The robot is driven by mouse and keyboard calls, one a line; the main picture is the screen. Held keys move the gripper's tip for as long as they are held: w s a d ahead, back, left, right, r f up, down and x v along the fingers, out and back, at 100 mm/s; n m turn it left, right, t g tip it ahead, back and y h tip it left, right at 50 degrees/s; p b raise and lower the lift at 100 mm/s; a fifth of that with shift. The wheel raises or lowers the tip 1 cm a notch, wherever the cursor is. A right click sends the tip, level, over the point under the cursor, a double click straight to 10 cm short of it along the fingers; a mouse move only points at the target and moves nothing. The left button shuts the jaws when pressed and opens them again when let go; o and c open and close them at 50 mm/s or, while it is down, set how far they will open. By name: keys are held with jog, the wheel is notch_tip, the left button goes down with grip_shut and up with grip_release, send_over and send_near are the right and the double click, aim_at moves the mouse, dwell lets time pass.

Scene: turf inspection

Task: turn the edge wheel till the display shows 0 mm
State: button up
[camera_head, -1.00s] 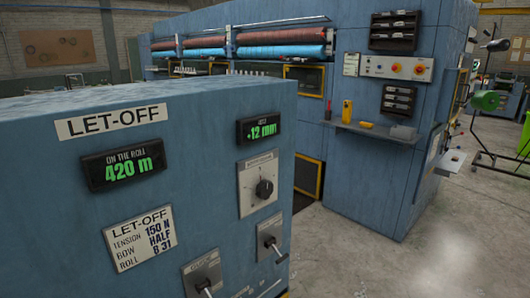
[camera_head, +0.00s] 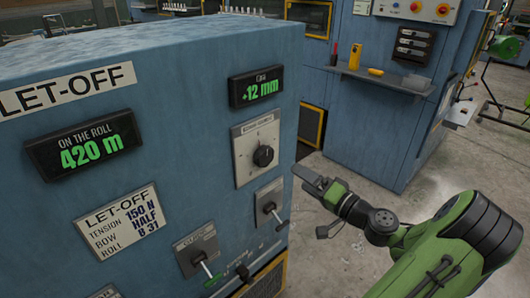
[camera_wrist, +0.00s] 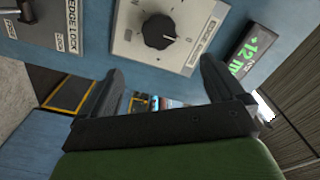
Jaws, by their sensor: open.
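The edge display (camera_head: 256,87) on the blue let-off cabinet reads +12 mm in green; it also shows, partly cut by my gripper, in the wrist view (camera_wrist: 246,52). Below it is a black round knob (camera_head: 263,156) on a pale plate with a scale. In the wrist view the knob (camera_wrist: 159,31) lies beyond my fingertips, between their lines. My gripper (camera_head: 308,181) is to the right of the cabinet face, apart from the knob. Its two dark fingers (camera_wrist: 165,76) are spread with nothing between them.
Below the knob is a lever plate, labelled EDGE LOCK in the wrist view (camera_wrist: 62,25). Another lever switch (camera_head: 200,258) sits lower left. A second display (camera_head: 84,146) reads 420 m. A shelf (camera_head: 375,77) holds a yellow device. Floor (camera_head: 350,165) is open between the machines.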

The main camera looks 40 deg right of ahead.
aim_at(267, 158)
jog(key=w, duration=1)
jog(key=w+p, duration=0.1)
jog(key=w, duration=0.4)
jog(key=shift+w+a+f, duration=0.1)
jog(key=shift+w+a, duration=0.05)
jog(key=shift+a, duration=0.2)
jog(key=shift+c, duration=0.4)
jog(key=c, duration=0.9)
